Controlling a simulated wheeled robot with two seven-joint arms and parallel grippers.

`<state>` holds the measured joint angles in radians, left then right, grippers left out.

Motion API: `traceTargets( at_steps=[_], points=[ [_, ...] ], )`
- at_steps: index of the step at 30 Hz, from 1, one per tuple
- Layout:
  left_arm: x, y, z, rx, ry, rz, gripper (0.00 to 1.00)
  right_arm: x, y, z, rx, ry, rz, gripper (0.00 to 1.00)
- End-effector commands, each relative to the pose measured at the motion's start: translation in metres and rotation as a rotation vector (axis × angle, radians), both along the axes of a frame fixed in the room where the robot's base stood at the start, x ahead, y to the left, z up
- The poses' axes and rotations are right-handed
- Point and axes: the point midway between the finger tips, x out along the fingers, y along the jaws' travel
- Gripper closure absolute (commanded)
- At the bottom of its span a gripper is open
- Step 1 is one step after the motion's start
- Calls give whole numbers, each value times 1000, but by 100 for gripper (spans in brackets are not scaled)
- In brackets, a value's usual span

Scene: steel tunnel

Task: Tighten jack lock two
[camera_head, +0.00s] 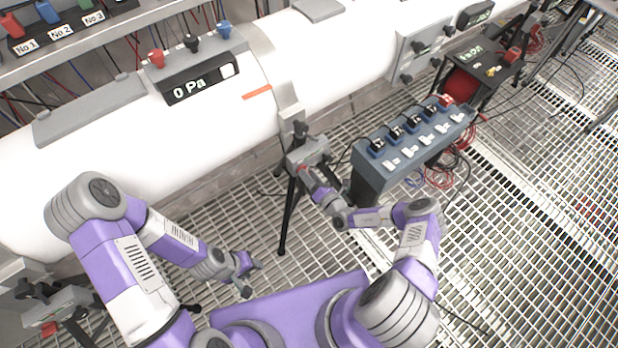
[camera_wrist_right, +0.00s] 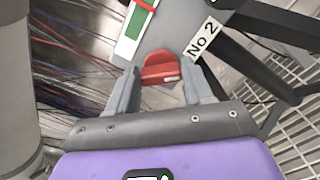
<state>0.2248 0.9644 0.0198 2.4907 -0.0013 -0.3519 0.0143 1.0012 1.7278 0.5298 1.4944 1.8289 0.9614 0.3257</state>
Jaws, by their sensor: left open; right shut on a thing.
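The jack (camera_head: 310,150) is a dark tripod stand under the white pipe in the head view. In the right wrist view its grey body carries a "No 2" label (camera_wrist_right: 202,38). A red lock handle (camera_wrist_right: 160,67) sticks out beside the label. In the head view my right gripper (camera_head: 308,178) is at the jack's head and covers most of the handle. My left gripper (camera_head: 250,274) is open and empty, low over the grating to the left of the tripod.
The white pipe (camera_head: 215,110) with a "0 Pa" gauge (camera_head: 200,82) runs behind the jack. A blue-grey switch box (camera_head: 415,145) stands to its right, with loose cables beside it. Another jack (camera_head: 55,305) stands at the lower left. Open grating (camera_head: 520,210) lies at right.

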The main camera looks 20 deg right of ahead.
Motion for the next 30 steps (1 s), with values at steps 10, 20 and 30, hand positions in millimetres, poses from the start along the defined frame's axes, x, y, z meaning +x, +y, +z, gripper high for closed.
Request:
traceTargets(
  at_steps=[10,20,30],
  points=[
    [0,0,-14,0,0,0,57,0,-1,-3,306,112,1,79],
    [0,0,-22,0,0,0,57,0,-1,-4,532,194,2,79],
    [0,0,-25,0,0,0,57,0,-1,-5,639,234,1,79]
  ],
)
